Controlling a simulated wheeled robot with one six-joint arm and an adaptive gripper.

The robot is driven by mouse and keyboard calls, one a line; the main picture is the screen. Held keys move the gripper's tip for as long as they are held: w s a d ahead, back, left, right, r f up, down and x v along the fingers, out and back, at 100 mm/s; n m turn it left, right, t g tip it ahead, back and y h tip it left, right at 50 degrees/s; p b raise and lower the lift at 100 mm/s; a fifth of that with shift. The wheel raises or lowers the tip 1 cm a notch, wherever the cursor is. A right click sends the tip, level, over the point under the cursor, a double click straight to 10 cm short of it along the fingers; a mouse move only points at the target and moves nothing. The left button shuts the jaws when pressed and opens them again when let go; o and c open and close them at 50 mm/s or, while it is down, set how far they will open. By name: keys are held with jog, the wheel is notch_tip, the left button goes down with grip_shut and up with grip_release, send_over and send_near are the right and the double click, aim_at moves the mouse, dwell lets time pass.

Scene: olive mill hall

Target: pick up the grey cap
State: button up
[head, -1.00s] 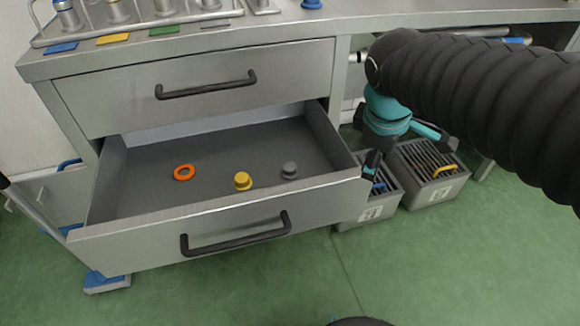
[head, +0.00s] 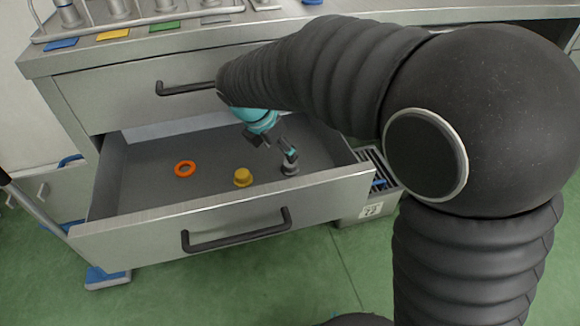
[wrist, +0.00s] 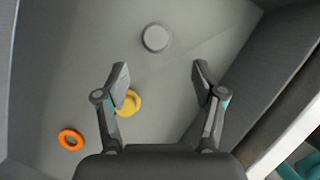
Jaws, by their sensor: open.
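The grey cap (head: 289,169) stands on the floor of the open lower drawer (head: 140,200), to the right of the yellow cap (head: 243,177). In the wrist view the grey cap (wrist: 156,38) lies ahead of and between the fingertips, apart from them. My gripper (head: 273,146) is inside the drawer opening, above and close to the grey cap, partly overlapping it in the head view. In the wrist view my gripper (wrist: 160,76) has its two fingers spread wide with nothing between them. The yellow cap (wrist: 131,102) shows beside the left finger, partly covered by it.
An orange ring (head: 185,169) lies at the drawer's left. The shut upper drawer's handle (head: 188,88) juts out above. The drawer's right wall (wrist: 265,80) is near the right finger. A grey crate (head: 366,205) stands on the floor to the right.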

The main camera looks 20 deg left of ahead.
aim_at(288, 164)
jog(key=shift+w+a+b+x, duration=0.1)
jog(key=shift+w+b+x, duration=0.1)
jog(key=shift+x, duration=1.95)
jog(key=shift+w+a+b+x, duration=0.1)
jog(key=shift+b+x, duration=0.05)
jog(key=shift+x, duration=2)
jog(key=shift+r, duration=0.15)
jog(key=c, duration=1.2)
